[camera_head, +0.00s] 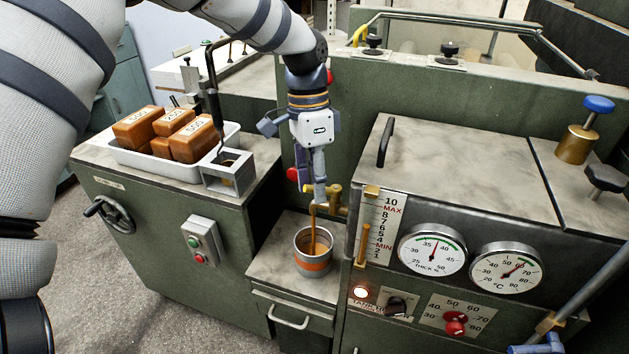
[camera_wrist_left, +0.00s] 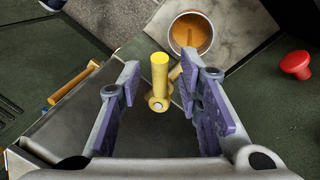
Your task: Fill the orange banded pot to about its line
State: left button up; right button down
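The orange banded pot (camera_head: 313,264), grey metal with an orange band, stands upright on the small shelf below the brass tap (camera_head: 334,203). A brown-orange stream (camera_head: 313,232) falls from the tap's spout into it. In the left wrist view the pot (camera_wrist_left: 209,48) holds orange-brown liquid below its rim; I cannot make out a line inside. My left gripper (camera_head: 318,192) points down at the tap. In the left wrist view its fingers (camera_wrist_left: 157,88) are apart, on either side of the yellow tap handle (camera_wrist_left: 160,72), with gaps showing. My right gripper is not in view.
The dark green machine with a level scale (camera_head: 382,225), two dials (camera_head: 432,249) and a red knob (camera_head: 456,323) stands right of the pot. A white tray (camera_head: 150,165) of orange blocks sits left. A red button (camera_wrist_left: 296,65) is near the gripper in the wrist view.

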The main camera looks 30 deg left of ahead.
pick_arm(q)
grip_shut()
jog(key=shift+r, duration=0.1)
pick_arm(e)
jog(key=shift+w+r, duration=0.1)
pick_arm(q)
jog(key=shift+s+d+r+n+p, duration=0.1)
jog(key=shift+s+d+n+p, duration=0.1)
jog(key=shift+n+p, duration=0.25)
jog(key=shift+s+d+r+n+p, duration=0.15)
jog(key=shift+n+p, duration=0.1)
jog(key=shift+n, duration=0.4)
jog(key=shift+s+d+f+n+t+p, duration=0.1)
jog(key=shift+d+n+t+p, duration=0.25)
jog(key=shift+n, duration=1.1)
jog(key=shift+s+d+f+n+t+p, duration=0.2)
jog(key=shift+d+n, duration=0.4)
jog(key=shift+n, duration=0.8)
jog(key=shift+w+d+f+n+t+p, duration=0.1)
jog(key=shift+d+n+t, duration=0.3)
jog(key=shift+n, duration=1.05)
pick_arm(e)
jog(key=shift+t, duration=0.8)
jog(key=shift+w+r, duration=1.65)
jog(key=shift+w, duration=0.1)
pick_arm(q)
jog(key=shift+d, duration=0.1)
